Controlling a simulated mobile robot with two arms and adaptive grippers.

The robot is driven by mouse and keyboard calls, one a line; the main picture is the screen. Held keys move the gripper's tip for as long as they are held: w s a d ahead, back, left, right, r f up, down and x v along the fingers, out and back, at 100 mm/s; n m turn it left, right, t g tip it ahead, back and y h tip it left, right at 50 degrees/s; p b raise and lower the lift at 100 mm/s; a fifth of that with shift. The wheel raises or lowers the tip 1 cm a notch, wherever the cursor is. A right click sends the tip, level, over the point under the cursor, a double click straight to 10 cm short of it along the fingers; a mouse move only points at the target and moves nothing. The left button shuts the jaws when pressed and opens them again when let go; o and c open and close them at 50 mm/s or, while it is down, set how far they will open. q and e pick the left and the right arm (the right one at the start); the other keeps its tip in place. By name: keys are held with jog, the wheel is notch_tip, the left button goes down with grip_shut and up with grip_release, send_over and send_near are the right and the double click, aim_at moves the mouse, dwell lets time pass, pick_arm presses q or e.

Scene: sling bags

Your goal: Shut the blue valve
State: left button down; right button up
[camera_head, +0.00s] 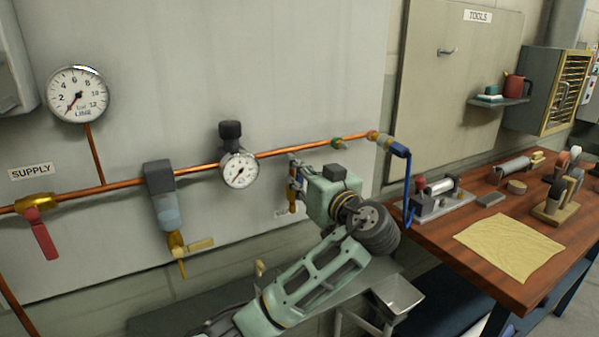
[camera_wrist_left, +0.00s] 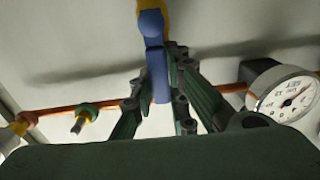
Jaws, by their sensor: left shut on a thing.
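The blue valve's handle (camera_wrist_left: 157,72) lies between the two fingers of my left gripper (camera_wrist_left: 157,105) in the left wrist view. A yellow valve body (camera_wrist_left: 150,8) joins the handle's far end. In the head view my left gripper (camera_head: 295,180) reaches the wall panel below the copper pipe, right of the round regulator gauge (camera_head: 240,170). It is shut on the blue handle. My gripper hides most of this valve in the head view, and the handle's angle to its pipe is hard to tell. My right gripper is not in view.
A red-handled valve (camera_head: 42,233) sits on the copper pipe (camera_head: 95,191) at the left. A filter (camera_head: 160,190) with a yellow drain valve (camera_head: 180,245) hangs left of my arm. A wooden workbench (camera_head: 450,258) with tools stands at the right.

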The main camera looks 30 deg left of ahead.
pick_arm(q)
jog(key=shift+w+d+f+m+p, duration=0.25)
jog(key=shift+w+m, duration=0.2)
jog(key=shift+m, duration=0.6)
jog(key=shift+w+d+f+m+p, duration=0.15)
jog(key=shift+w+d+m+p, duration=0.25)
jog(key=shift+m, duration=0.7)
jog(key=shift+w+d+f+m+p, duration=0.2)
jog(key=shift+w+m, duration=0.3)
jog(key=shift+m, duration=0.55)
jog(key=c, duration=1.7)
grip_release()
jog(key=v, duration=1.2)
jog(key=shift+w, duration=0.1)
